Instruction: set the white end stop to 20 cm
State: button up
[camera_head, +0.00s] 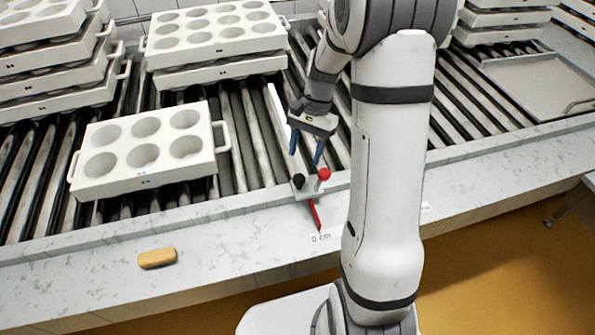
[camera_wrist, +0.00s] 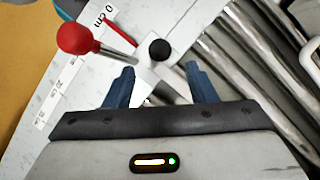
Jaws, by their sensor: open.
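The white end stop (camera_head: 276,108) is an upright-looking white bar across the rollers, partly hidden by my arm. At its front end is a pale carriage with a red ball knob (camera_head: 324,174) and a black knob (camera_head: 298,181). A red pointer (camera_head: 315,214) runs from it towards the "0 cm" label (camera_head: 320,238). My gripper (camera_head: 305,154) is open and empty just above and behind the knobs. In the wrist view, the black knob (camera_wrist: 159,49) lies just beyond the space between the fingertips (camera_wrist: 160,74), and the red knob (camera_wrist: 75,38) is left of them.
A scale strip (camera_wrist: 58,88) runs along the bench edge. A multi-cup mould (camera_head: 145,189) sits on the rollers left of the stop, with stacked moulds (camera_head: 215,74) behind. A tan block (camera_head: 157,258) lies on the front ledge. A shallow tray (camera_head: 535,101) is far right.

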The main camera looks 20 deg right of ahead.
aim_at(299, 176)
jog(key=x, duration=0.7)
jog(key=shift+s+a+f, duration=0.1)
jog(key=shift+f, duration=0.05)
grip_shut()
dwell(0.3)
